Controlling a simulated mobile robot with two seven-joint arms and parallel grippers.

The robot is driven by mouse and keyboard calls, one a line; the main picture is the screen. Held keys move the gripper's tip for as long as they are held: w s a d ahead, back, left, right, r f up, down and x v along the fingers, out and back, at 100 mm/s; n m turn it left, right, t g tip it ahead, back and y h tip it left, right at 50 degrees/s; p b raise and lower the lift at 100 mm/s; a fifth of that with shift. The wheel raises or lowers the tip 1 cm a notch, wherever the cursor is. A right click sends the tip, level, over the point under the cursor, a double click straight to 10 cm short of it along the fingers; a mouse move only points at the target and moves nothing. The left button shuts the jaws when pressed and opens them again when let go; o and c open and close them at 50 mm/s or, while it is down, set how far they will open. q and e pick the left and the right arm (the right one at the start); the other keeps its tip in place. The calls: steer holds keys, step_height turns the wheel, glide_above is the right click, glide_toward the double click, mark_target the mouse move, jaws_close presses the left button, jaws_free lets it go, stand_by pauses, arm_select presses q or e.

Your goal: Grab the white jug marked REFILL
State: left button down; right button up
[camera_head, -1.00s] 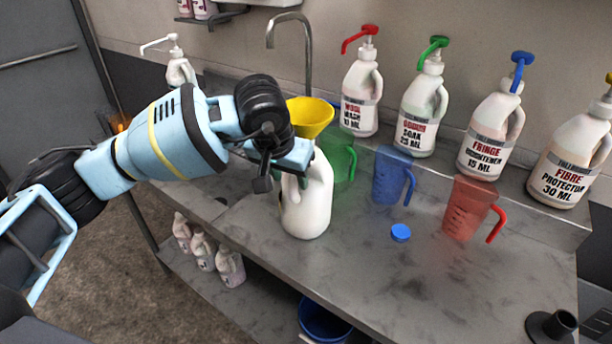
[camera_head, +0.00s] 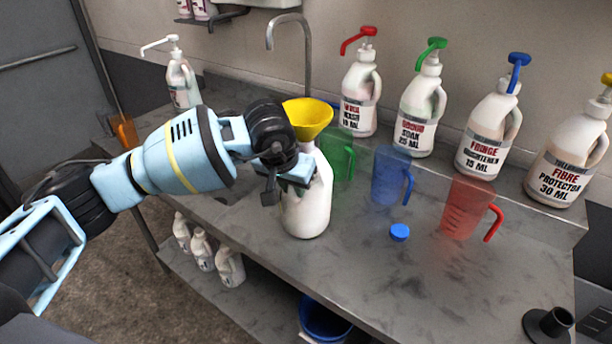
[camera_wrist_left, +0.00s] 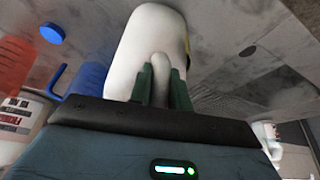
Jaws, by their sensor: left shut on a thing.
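A white jug (camera_head: 309,208) stands on the grey metal counter, with a yellow funnel (camera_head: 308,117) at its top. No REFILL marking shows on the side I see. My left gripper (camera_head: 284,180) is at the jug's upper left side and is shut on its handle. In the left wrist view the white jug (camera_wrist_left: 150,48) fills the upper middle, with its handle between the two dark green fingers (camera_wrist_left: 165,85). My right gripper is not in view.
Green (camera_head: 340,158), blue (camera_head: 390,175) and red (camera_head: 467,207) measuring jugs stand to the right, with a blue cap (camera_head: 400,232) in front. Several pump bottles (camera_head: 487,135) line the wall. A tap (camera_head: 307,50) rises behind. The front right counter is mostly clear.

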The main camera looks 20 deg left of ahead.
arm_select(q)
steer(key=shift+r, duration=0.15)
steer(key=shift+r+b, duration=0.3)
steer(key=shift+r, duration=1.1)
steer(key=shift+s+a+r, duration=0.15)
steer(key=shift+r, duration=0.1)
steer(key=s+a, duration=0.4)
steer(key=s, duration=0.2)
steer(key=s+a+r+b, duration=0.1)
steer(key=s+a, duration=0.3)
steer(key=s, duration=0.3)
steer(key=shift+a+r, duration=0.25)
steer(key=shift+a, duration=0.1)
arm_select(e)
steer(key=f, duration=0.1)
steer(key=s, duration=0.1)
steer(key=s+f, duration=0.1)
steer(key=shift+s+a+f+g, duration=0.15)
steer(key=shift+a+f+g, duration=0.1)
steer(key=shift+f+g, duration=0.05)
